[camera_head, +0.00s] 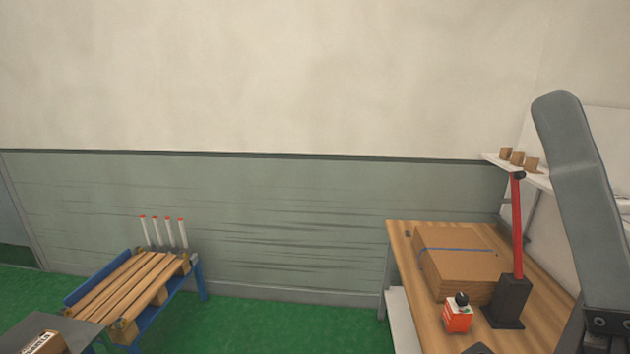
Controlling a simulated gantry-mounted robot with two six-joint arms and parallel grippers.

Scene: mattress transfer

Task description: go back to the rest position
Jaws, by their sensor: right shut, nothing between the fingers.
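My right gripper (565,110) rises at the right edge, close to the camera. A long grey finger with a rounded tip points upward from a dark mount with screws at the lower right corner. It is shut with nothing in it, and part of it is cut off by the picture's edge. It is in front of the right end of the wooden table (555,318) and the wall shelf. My left gripper is not in view. No mattress shows in this view.
On the table are strapped flat cardboard (455,262), a small orange-red device (458,317) and a red pole (518,225) on a black base. Small boxes (518,158) sit on a shelf. A blue rack with wooden slats (128,288) stands lower left. Green floor (270,325) between is clear.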

